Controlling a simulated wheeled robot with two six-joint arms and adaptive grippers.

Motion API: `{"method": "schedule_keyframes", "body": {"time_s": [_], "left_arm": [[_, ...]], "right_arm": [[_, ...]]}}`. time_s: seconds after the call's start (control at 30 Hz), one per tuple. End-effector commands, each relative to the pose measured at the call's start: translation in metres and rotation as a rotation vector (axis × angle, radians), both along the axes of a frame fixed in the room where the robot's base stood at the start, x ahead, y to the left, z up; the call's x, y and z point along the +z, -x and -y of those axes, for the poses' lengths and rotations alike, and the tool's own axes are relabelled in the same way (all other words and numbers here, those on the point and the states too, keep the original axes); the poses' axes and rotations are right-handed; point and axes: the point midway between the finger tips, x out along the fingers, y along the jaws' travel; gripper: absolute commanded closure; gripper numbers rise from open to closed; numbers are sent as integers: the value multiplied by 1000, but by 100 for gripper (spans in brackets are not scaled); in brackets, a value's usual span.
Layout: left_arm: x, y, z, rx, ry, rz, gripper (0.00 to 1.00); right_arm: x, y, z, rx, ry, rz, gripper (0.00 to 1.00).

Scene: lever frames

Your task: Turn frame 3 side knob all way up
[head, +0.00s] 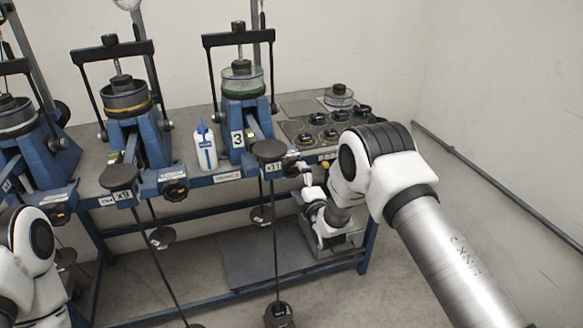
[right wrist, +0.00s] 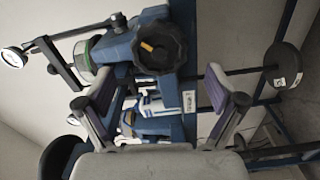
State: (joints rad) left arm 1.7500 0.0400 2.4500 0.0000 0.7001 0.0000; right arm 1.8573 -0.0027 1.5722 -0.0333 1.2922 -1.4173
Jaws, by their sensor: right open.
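Frame 3 (head: 237,140) is a blue lever frame with a black yoke and a green-ringed cell, marked with a white "3" plate. Its dark side knob (head: 291,166) shows small at its lower right in the head view. In the right wrist view, a black lobed knob (right wrist: 160,47) sits on a blue body (right wrist: 150,18), beyond the fingertips. My right gripper (head: 308,181) is close to the knob, partly hidden by my own arm. In the right wrist view its jaws (right wrist: 160,92) are apart with nothing between the pads. My left arm shows at lower left; its gripper is out of view.
A white-and-blue bottle (head: 206,148) stands left of frame 3. A hanger with a black weight (head: 269,150) hangs in front of it. Another blue frame (head: 130,110) stands further left. Dark rings and discs (head: 318,119) lie on the bench at right.

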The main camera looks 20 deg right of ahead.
Motion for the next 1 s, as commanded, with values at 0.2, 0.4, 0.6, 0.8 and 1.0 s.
{"method": "schedule_keyframes", "body": {"time_s": [0.2, 0.4, 0.6, 0.8, 1.0], "left_arm": [[-30, 0, 0, 0, 0, 0, 60], [-36, 0, 0, 0, 0, 0, 60], [-44, 0, 0, 0, 0, 0, 60], [-56, 0, 0, 0, 0, 0, 60], [-69, 0, 0, 0, 0, 0, 60]], "right_arm": [[-19, 36, 1, 5, 548, -7, 6], [-1, 29, 1, -3, 554, 14, 6], [-1, 5, 0, -3, 553, 16, 6], [-2, -26, -1, -3, 553, 16, 6], [-3, -56, -2, -3, 553, 15, 6]]}}
